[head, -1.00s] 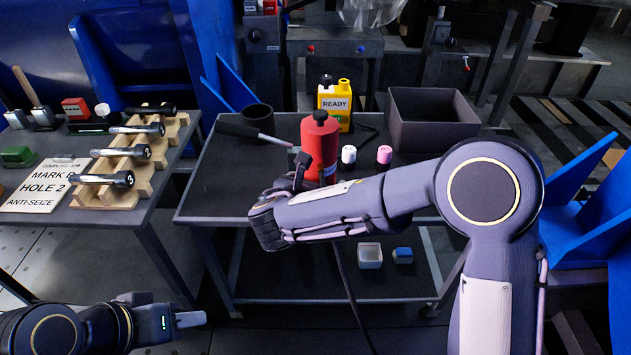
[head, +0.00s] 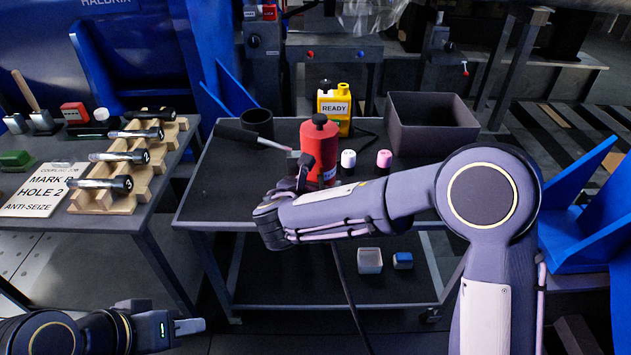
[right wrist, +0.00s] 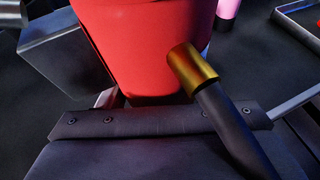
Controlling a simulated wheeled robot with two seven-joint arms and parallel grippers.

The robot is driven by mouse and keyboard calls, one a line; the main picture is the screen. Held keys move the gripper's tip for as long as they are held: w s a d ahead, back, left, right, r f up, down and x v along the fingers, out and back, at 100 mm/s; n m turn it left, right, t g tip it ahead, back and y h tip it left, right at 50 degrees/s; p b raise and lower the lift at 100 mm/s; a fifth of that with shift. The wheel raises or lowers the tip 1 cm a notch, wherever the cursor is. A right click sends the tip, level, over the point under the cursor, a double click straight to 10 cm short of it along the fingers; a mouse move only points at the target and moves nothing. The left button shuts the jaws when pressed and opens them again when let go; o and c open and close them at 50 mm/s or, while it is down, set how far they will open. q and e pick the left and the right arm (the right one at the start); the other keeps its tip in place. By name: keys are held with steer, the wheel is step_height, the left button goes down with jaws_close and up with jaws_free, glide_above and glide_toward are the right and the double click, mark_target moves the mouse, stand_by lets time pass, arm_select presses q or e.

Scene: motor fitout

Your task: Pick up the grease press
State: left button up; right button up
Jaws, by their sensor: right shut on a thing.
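The grease press (head: 320,145) is a red cylinder with a black cap, standing upright at the cart's near side in the head view. In the right wrist view its red body (right wrist: 145,50) fills the middle, with a brass fitting (right wrist: 192,68) and a black hose (right wrist: 232,130). My right gripper (head: 303,172) is shut on the press, low on its body; my own wrist hides part of it. Whether its base touches the cart cannot be told. My left gripper (head: 190,326) is low at the left, away from the press; its jaw gap does not show.
The cart (head: 215,185) also holds a black cup (head: 257,122), a yellow READY bottle (head: 334,108), two small capped bottles (head: 348,160) and a dark open bin (head: 432,135). A side bench at left carries a wooden rack (head: 105,200) of bolts and a sign (head: 40,190).

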mark_target(316, 133)
steer(key=shift+r, duration=0.3)
steer(key=shift+r, duration=0.35)
steer(key=r+p, duration=0.1)
steer(key=r, duration=0.2)
steer(key=shift+s+p, duration=0.2)
steer(key=shift+p, duration=0.15)
steer(key=s+r+p, duration=0.1)
steer(key=s+r, duration=0.1)
steer(key=r, duration=0.1)
steer(key=s+r+p, duration=0.1)
steer(key=s+r, duration=0.1)
steer(key=shift+s+r+p, duration=0.35)
steer(key=shift+r, duration=0.05)
steer(key=s+r+p, duration=0.2)
steer(key=s+r, duration=0.1)
steer(key=s, duration=0.6)
steer(key=shift+w+a+r, duration=0.1)
steer(key=shift+w, duration=0.1)
steer(key=shift+w+p, duration=1.7)
steer(key=shift+w, duration=5.2)
steer(key=shift+f+b, duration=1.95)
steer(key=shift+f, duration=0.6)
